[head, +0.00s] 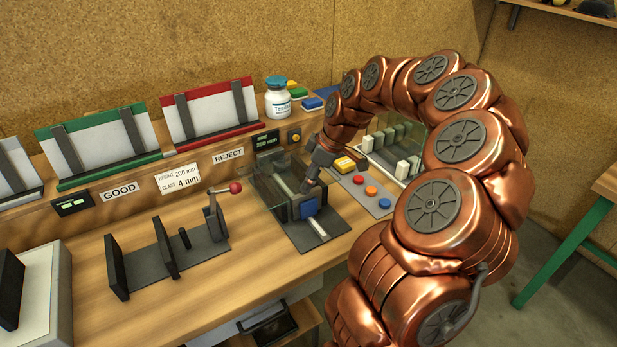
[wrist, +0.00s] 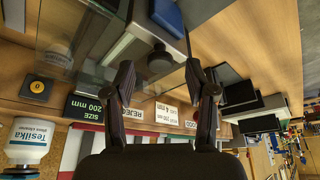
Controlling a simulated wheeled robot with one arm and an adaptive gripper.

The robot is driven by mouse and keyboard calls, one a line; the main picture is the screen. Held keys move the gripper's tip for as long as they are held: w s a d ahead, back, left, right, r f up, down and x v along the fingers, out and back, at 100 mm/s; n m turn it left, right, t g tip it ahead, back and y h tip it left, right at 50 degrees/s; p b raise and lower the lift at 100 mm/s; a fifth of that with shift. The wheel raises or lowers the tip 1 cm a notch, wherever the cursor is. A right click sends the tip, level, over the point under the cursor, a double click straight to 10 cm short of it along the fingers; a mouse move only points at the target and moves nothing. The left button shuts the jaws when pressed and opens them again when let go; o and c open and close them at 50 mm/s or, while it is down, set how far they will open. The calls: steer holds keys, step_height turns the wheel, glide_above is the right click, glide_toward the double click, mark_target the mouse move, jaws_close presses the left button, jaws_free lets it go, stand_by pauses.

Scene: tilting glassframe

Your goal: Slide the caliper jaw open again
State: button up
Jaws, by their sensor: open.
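The caliper (head: 318,241) is a dark base with a pale metal rail on the bench. A blue block (head: 309,208), which looks like its sliding jaw, sits on the rail toward the front end. A clear glass pane (head: 262,188) stands at its left side. My gripper (head: 309,186) is over the caliper, just behind the blue block. The head view partly hides the fingertips.
A button panel (head: 366,193) and a rack of pale blocks (head: 396,150) stand right of the caliper. A clamp fixture with a red-knobbed lever (head: 234,188) stands left. Green GOOD and red REJECT racks and a Tesilka bottle (head: 278,102) stand behind.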

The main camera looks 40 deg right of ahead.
steer(key=shift+w+a+f, duration=0.15)
steer(key=shift+f, duration=0.4)
jaws_close()
stand_by(0.4)
